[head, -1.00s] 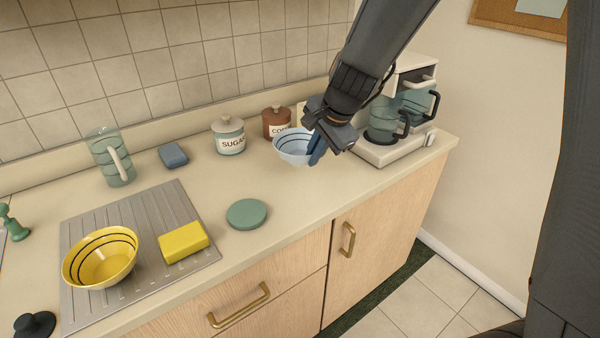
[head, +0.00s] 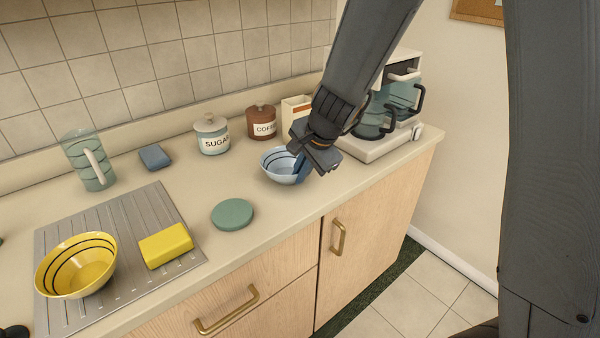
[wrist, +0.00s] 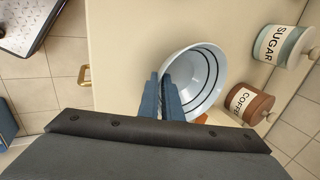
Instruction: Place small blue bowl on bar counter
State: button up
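The small blue bowl (head: 279,164) is pale blue with dark rings and is upright, at or just above the beige counter (head: 285,208). I cannot tell whether its base touches. My gripper (head: 303,168) reaches down at the bowl's right side in the head view. In the wrist view, its two blue fingers (wrist: 162,97) are close together, one on each side of the rim of the bowl (wrist: 205,75), shut on it. My gripper hides part of the rim in both views.
The sugar jar (head: 212,140), coffee jar (head: 262,125) and coffee machine (head: 385,145) stand behind and to the right. A green disc (head: 232,214), yellow sponge (head: 166,246) and yellow bowl (head: 77,266) are left. Counter in front of the blue bowl is clear.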

jog(key=o, duration=0.5)
jog(key=shift+c, duration=0.2)
jog(key=shift+r, duration=0.15)
jog(key=p+v, duration=0.2)
jog(key=v, duration=1)
jog(key=s+d+f+n+g+h, duration=0.1)
jog(key=s+d+f+n, duration=0.3)
jog(key=s, duration=0.3)
jog(key=s+d+f+n+g+h, duration=0.2)
jog(key=s+d+f+n, duration=0.3)
jog(key=s+d+n, duration=0.2)
jog(key=shift+s, duration=0.7)
